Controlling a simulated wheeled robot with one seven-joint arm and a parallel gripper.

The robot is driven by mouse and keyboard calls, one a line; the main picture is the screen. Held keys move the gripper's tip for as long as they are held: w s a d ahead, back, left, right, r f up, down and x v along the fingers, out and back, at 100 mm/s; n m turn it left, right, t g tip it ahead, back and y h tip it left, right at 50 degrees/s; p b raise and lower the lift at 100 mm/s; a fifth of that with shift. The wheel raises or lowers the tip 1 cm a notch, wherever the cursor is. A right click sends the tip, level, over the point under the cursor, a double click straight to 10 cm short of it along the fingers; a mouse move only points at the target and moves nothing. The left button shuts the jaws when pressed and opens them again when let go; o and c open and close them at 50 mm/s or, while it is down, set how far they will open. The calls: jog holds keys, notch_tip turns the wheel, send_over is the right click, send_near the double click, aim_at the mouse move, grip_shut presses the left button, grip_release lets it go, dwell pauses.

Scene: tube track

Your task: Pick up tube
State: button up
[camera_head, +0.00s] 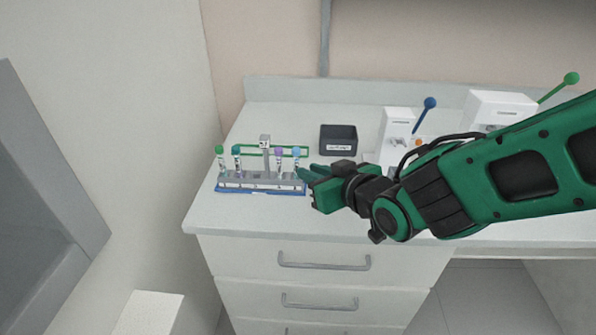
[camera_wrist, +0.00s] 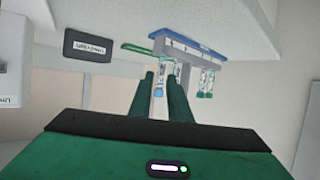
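A grey tube rack (camera_head: 258,183) stands on a blue base on the counter and holds several upright tubes. From left to right these are a green-capped tube (camera_head: 221,160), a dark-blue-capped tube (camera_head: 237,161), a purple-capped tube (camera_head: 279,162) and a light-blue-capped tube (camera_head: 296,158) at the right end. My gripper (camera_head: 303,172) is at the rack's right end, level with the light-blue-capped tube. In the wrist view, which looks upside down, my gripper (camera_wrist: 161,76) has its fingers apart, with that tube (camera_wrist: 160,80) showing in the gap. Gaps show beside the tube; contact is not visible.
A green bar on a grey post (camera_head: 265,150) rises behind the tubes. A black labelled box (camera_head: 338,140) stands behind my gripper. Two white machines with levers (camera_head: 397,128) (camera_head: 497,105) stand to the right. The counter front (camera_head: 260,215) is clear.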

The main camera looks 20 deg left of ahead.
aim_at(297, 166)
jog(key=shift+x, duration=3.7)
grip_shut()
